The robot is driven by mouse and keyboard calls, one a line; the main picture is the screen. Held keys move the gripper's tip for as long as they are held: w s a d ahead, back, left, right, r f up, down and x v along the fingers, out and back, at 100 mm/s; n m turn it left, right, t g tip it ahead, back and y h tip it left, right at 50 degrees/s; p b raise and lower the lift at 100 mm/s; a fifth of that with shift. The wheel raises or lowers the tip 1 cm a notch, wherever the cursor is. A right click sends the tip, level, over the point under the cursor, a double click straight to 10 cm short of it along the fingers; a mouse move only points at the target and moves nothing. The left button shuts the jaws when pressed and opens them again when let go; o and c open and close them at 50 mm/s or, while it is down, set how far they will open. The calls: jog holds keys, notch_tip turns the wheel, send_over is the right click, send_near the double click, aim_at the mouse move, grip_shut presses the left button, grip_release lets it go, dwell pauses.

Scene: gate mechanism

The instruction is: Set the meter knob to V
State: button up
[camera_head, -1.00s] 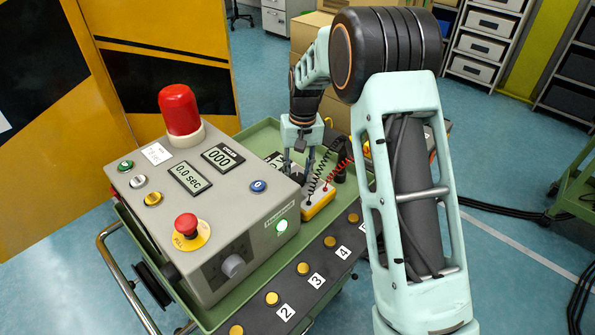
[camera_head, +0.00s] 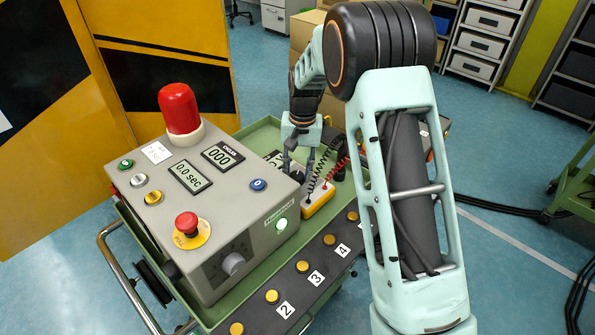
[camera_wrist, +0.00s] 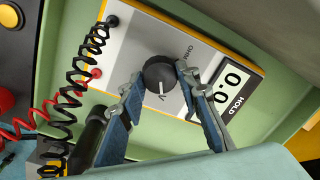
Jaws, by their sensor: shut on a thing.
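The meter (camera_wrist: 140,42) is a yellow-edged box with a white and grey face, lying in the green tray; its display reads 0.0 with HOLD beside it. Its round dark knob (camera_wrist: 159,72) carries a white mark that points down to the letter V. An OHM label is on the knob's upper right side. My gripper (camera_wrist: 158,79) is shut on the knob, one finger on each side. In the head view, my gripper (camera_head: 298,163) reaches down behind the grey control box, and the meter (camera_head: 319,203) is partly hidden.
Black and red coiled leads (camera_wrist: 68,98) run from the meter's sockets. The grey control box (camera_head: 210,190), with a red lamp and buttons, stands left of the meter. A strip of numbered yellow buttons (camera_head: 300,267) runs along the front.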

aim_at(301, 174)
jog(key=o, duration=1.2)
jog(key=shift+c, duration=0.2)
jog(key=shift+r, duration=0.1)
notch_tip(301, 174, up, 12)
jog(key=shift+d, duration=0.4)
